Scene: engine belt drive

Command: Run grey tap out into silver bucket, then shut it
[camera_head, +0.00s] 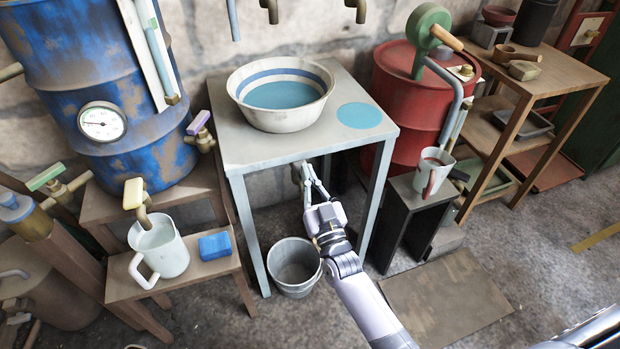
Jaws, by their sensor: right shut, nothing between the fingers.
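The silver bucket (293,283) stands upright on the floor, below the front left part of the pale table. I cannot make out any water in it. My right gripper (308,170) reaches under the tabletop, above and behind the bucket. It is shut with nothing in its fingers. A small dull tap-like fitting (296,173) shows just left of its fingertips, partly hidden. I cannot tell whether they touch, nor whether this is the grey tap; no grey lever or running stream shows clearly there. My left gripper is not in view.
The table (236,152) carries a basin of blue water (281,124), and its legs flank my right arm. A black stand (400,226) with a mug (433,172) is at right. A low bench with a jug (160,250) and blue sponge (215,246) is at left.

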